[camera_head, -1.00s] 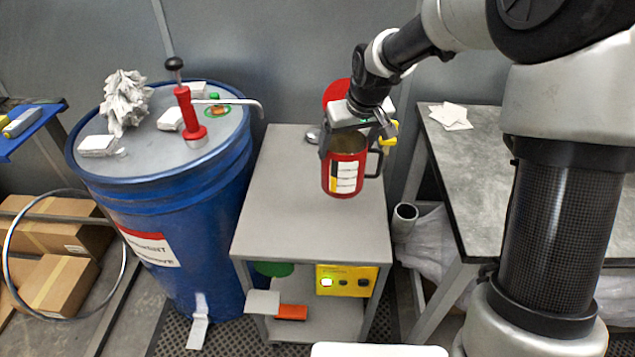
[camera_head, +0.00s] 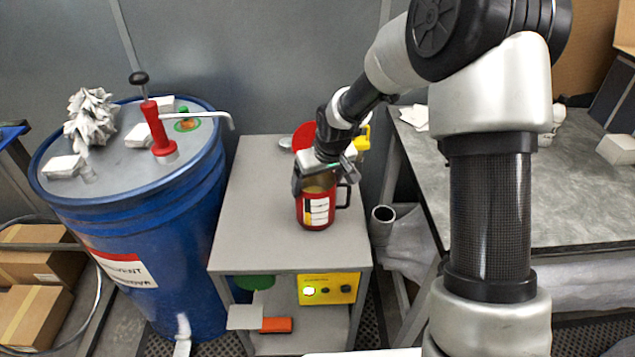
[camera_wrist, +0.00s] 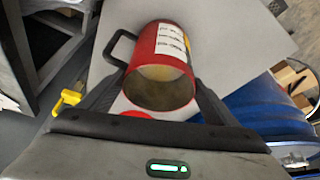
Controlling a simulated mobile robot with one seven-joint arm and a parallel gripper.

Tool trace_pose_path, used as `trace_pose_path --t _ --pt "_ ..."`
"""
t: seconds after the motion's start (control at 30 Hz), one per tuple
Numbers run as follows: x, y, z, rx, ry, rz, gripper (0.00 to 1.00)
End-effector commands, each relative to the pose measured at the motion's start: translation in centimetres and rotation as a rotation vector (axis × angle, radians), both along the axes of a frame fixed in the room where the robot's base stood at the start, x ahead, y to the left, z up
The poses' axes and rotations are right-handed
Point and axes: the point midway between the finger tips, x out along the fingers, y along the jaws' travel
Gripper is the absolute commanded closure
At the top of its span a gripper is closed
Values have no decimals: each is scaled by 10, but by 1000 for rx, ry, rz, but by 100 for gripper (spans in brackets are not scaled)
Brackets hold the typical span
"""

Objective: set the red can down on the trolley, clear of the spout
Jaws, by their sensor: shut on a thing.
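The red can (camera_head: 316,212), open at the top, with a white label and dark handle, is upright over the trolley's grey top (camera_head: 250,205). My gripper (camera_head: 316,184) is shut on it near the rim. In the wrist view the can (camera_wrist: 163,55) sits between my gripper's fingers (camera_wrist: 158,92), its mouth facing the camera. I cannot tell whether its base touches the top. The pale spout (camera_head: 222,117) of the red pump (camera_head: 158,132) reaches out over the blue drum's right rim, left of the can and apart from it.
The blue drum (camera_head: 130,215) stands close left of the trolley. A red disc (camera_head: 303,134) and a yellow item (camera_head: 363,138) show behind my gripper. A grey table (camera_head: 570,205) is at the right. The trolley top's left and front parts are clear.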

Motion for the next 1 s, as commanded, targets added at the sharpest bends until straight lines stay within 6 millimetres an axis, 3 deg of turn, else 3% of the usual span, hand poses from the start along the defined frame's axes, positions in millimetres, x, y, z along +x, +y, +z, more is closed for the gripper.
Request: trace_pose_path --t 0.23,0.27,0.33,0.7,1.0 --pt "2 0 -2 1 -5 0 80" --pt "0 0 -2 0 0 -1 14" --pt "0 0 -2 0 0 -1 2" --pt "-1 -2 8 1 -2 -2 0" --pt "-22 -11 65 -2 -5 -2 0"
